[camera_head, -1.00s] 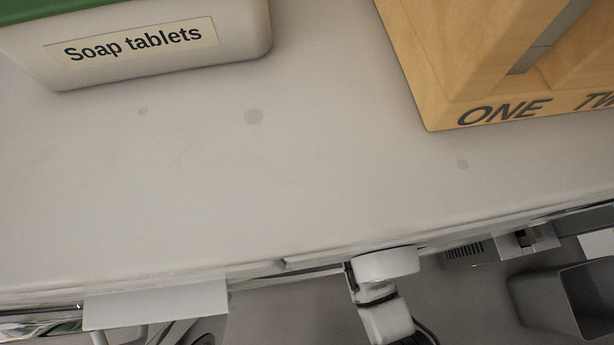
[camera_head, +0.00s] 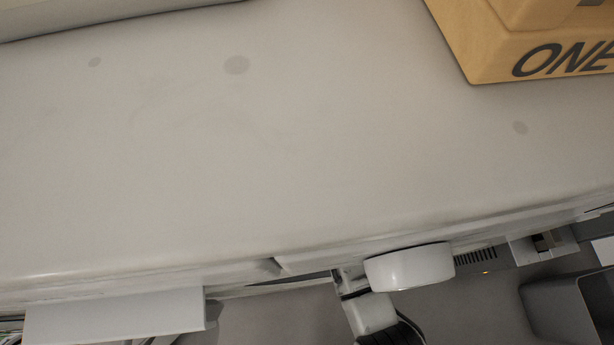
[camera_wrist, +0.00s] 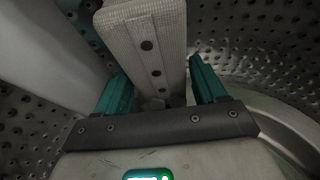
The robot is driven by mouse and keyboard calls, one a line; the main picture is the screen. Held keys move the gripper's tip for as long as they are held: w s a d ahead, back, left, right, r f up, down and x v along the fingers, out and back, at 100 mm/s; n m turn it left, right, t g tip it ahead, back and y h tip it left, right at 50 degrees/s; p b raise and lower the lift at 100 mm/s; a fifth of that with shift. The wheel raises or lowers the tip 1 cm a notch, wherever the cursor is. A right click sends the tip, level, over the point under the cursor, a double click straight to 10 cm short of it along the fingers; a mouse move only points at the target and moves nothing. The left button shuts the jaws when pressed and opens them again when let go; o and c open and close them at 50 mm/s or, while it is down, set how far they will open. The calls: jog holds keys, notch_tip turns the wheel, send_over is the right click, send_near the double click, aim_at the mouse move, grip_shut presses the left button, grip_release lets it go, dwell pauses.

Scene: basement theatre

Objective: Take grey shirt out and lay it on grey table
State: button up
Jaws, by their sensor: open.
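My gripper (camera_wrist: 158,68) is inside a perforated metal drum (camera_wrist: 270,45) in the wrist view. Its teal fingers are spread apart. A pale grey, finely textured, bar-like thing (camera_wrist: 150,35) with a row of dark dots lies between and beyond the fingers. I cannot tell whether it is the grey shirt or part of the drum, or whether the fingers touch it. I cannot make out a grey shirt for certain in either view. The grey table cannot be identified.
A pale, wide top surface (camera_head: 250,160) fills the head view. A wooden box marked ONE (camera_head: 490,50) stands on it at upper right, and a pale container (camera_head: 90,12) at upper left. A grey bin (camera_head: 570,310) is below at right. The surface's middle is clear.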

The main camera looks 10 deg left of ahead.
jog(key=c, duration=0.7)
jog(key=shift+r, duration=0.2)
jog(key=shift+c, duration=0.2)
